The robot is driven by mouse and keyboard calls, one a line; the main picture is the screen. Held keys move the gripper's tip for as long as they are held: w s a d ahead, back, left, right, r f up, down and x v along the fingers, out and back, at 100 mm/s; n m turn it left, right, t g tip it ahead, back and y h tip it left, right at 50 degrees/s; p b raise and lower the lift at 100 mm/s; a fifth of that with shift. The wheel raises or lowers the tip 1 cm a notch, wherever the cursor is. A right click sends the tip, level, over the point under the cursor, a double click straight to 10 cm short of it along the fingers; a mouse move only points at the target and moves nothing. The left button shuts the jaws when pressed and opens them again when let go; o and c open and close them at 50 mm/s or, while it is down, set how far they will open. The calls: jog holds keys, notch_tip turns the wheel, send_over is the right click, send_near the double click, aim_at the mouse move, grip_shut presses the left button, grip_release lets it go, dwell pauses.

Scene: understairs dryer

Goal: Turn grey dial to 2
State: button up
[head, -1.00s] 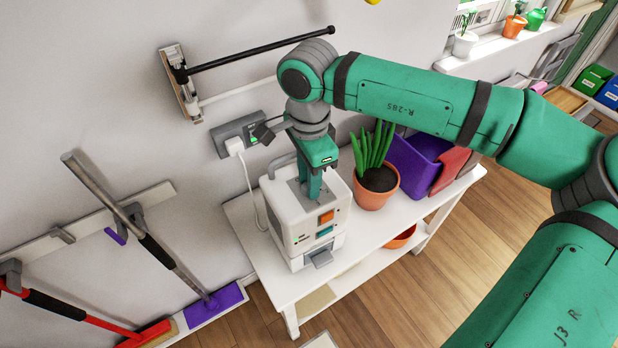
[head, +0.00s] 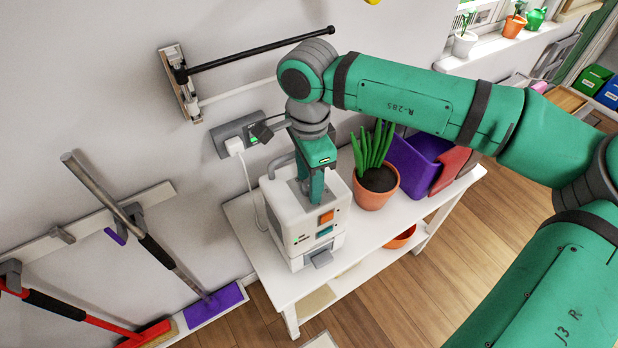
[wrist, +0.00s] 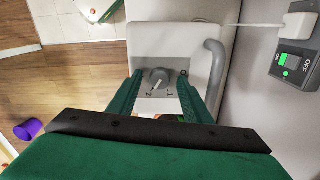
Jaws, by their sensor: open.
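The white dryer unit (head: 283,218) stands on a white table against the wall, and it also shows in the wrist view (wrist: 172,38). The grey dial (wrist: 158,77) is on its top face, with a pale pointer line and small number marks beside it. My gripper (head: 310,198) reaches down over the top of the unit. In the wrist view my gripper (wrist: 160,82) is open, with one green finger on each side of the dial. I cannot tell whether the fingers touch it. In the head view my gripper hides the dial.
A grey handle (wrist: 216,62) rises beside the dial. A potted plant (head: 376,188) and a purple bin (head: 415,160) stand right of the unit. A wall socket with a plug (head: 235,146) and a cable is behind it.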

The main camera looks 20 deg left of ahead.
jog(key=shift+r, duration=0.15)
notch_tip(320, 180, up, 11)
jog(key=shift+f, duration=0.2)
